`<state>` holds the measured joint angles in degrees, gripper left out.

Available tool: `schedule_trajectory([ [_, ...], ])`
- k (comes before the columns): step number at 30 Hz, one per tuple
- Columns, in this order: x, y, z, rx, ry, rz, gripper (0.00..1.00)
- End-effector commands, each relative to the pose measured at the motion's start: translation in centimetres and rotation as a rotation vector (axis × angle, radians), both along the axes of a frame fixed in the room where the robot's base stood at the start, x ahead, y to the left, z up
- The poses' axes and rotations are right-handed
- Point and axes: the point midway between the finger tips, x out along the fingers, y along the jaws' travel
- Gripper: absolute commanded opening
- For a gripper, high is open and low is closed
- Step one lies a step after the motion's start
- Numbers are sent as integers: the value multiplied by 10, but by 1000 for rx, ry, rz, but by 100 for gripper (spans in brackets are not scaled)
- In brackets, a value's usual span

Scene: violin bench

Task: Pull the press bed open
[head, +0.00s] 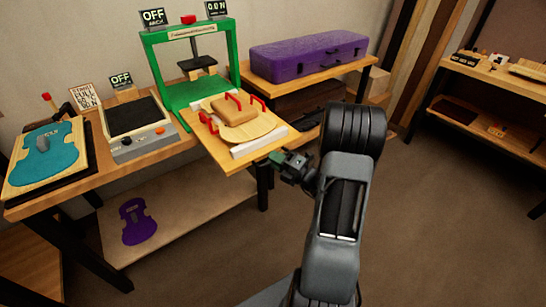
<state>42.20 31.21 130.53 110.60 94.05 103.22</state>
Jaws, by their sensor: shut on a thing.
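The press is a green frame (147,75) on the bench, with a dark plate hanging inside it. The press bed (225,160) is a wooden board reaching out from under the frame, past the bench's front edge. On it lie a pale rounded wooden plate (262,128), a tan block (232,112) and red clamps or handles (257,101). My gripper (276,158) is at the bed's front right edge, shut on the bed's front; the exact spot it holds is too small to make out.
A purple violin case (308,56) lies on the shelf right of the press. A hot plate-like box (136,125) and a teal violin-shaped piece (45,155) are on the bench at left. Another bench (497,75) stands at far right. The floor in between is clear.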

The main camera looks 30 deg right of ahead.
Motion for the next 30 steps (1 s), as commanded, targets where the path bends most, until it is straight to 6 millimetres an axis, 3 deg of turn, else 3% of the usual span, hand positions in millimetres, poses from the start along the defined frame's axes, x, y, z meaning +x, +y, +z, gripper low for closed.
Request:
schedule_trajectory([
  [7,0,2,0,0,1,4,0],
  [8,0,2,0,0,1,4,14],
  [10,0,2,0,0,1,3,21],
  [20,-3,-1,-1,0,1,1,22],
  [30,-55,-31,-11,1,1,-5,22],
])
